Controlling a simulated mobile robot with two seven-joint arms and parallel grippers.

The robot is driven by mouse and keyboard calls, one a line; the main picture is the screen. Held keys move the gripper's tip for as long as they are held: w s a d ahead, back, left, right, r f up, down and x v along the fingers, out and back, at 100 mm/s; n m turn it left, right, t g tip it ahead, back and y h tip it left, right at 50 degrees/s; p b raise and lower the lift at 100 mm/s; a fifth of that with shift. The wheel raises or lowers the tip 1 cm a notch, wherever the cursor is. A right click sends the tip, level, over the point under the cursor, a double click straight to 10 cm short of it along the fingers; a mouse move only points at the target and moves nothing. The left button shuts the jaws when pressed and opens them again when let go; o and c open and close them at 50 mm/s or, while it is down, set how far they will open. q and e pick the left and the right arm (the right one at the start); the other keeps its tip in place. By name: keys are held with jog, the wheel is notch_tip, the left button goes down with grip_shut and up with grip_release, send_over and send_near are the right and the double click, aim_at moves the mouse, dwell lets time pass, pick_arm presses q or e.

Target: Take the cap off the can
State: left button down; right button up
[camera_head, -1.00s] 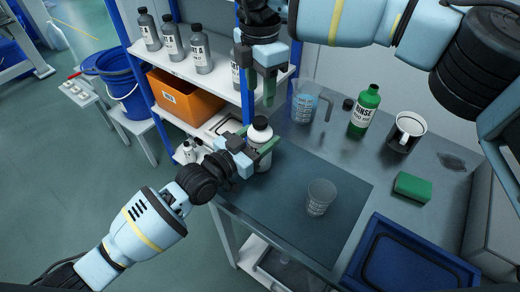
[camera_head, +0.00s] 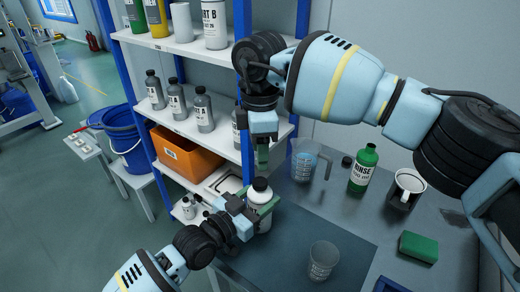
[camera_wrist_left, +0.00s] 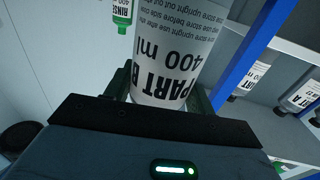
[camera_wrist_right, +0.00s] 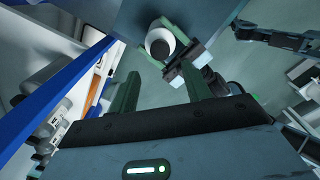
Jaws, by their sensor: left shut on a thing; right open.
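The can is a white bottle labelled PART B 400 ml (camera_head: 264,222) with a black cap (camera_head: 260,184). My right gripper (camera_head: 262,160) points down just above the cap, open and empty. In the right wrist view the dark cap (camera_wrist_right: 159,46) lies beyond and between the spread green fingers (camera_wrist_right: 160,88). The fingers appear apart from the cap.
A shelf (camera_head: 190,125) with grey bottles and an orange bin (camera_head: 183,155) stands close on the left. A clear beaker (camera_head: 323,260), a measuring jug (camera_head: 304,163), a green RINSE bottle (camera_head: 362,170), a mug (camera_head: 405,190) and a green sponge (camera_head: 418,247) are on the table.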

aim_at(260, 182)
jog(key=shift+f, duration=0.1)
jog(key=shift+f, duration=3.95)
